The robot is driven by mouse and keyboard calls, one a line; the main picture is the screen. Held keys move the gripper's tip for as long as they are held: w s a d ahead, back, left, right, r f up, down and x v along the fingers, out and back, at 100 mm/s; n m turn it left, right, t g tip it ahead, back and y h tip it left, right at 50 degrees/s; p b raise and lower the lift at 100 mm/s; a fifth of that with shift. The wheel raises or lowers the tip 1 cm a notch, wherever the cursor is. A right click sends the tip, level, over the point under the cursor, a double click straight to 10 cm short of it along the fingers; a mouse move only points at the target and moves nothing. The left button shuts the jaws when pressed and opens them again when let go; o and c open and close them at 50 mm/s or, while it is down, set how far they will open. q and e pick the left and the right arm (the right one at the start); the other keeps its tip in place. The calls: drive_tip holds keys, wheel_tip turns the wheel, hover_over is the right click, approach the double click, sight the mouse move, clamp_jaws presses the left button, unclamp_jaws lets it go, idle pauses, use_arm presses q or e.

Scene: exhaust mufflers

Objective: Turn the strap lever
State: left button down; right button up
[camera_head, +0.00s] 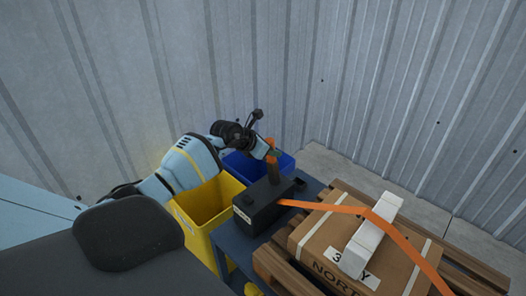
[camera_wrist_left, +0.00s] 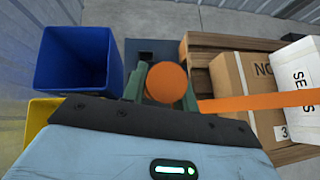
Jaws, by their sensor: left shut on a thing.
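The strap lever (camera_head: 272,172) is an orange upright handle standing on a dark block-shaped strap unit (camera_head: 262,208). In the left wrist view the round orange end of the lever (camera_wrist_left: 167,82) sits between the two greenish fingers. My left gripper (camera_head: 272,153) is shut on the lever near its top. An orange strap (camera_head: 330,208) runs from the unit over the cardboard box and also shows in the left wrist view (camera_wrist_left: 255,102). My right gripper is in neither view.
A cardboard box (camera_head: 312,238) with a white block (camera_head: 368,238) on it lies on a wooden pallet (camera_head: 476,270). A yellow bin (camera_head: 206,232) and a blue bin (camera_head: 284,166) stand beside the dark blue stand (camera_head: 230,242). Corrugated walls (camera_head: 240,60) close the back.

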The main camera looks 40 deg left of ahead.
use_arm(q)
drive_tip(key=shift+w+r+g, duration=0.2)
drive_tip(key=shift+w+g, duration=0.3)
drive_tip(key=shift+w, duration=0.6)
drive_tip(key=shift+w+f+g, duration=0.1)
drive_tip(key=shift+w+g, duration=0.05)
drive_tip(key=shift+g, duration=0.35)
drive_tip(key=shift+d, duration=0.1)
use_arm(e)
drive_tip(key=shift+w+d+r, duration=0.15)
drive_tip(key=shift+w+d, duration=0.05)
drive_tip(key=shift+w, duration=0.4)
use_arm(q)
drive_tip(key=c, duration=1.1)
unclamp_jaws()
drive_tip(key=shift+w, duration=0.15)
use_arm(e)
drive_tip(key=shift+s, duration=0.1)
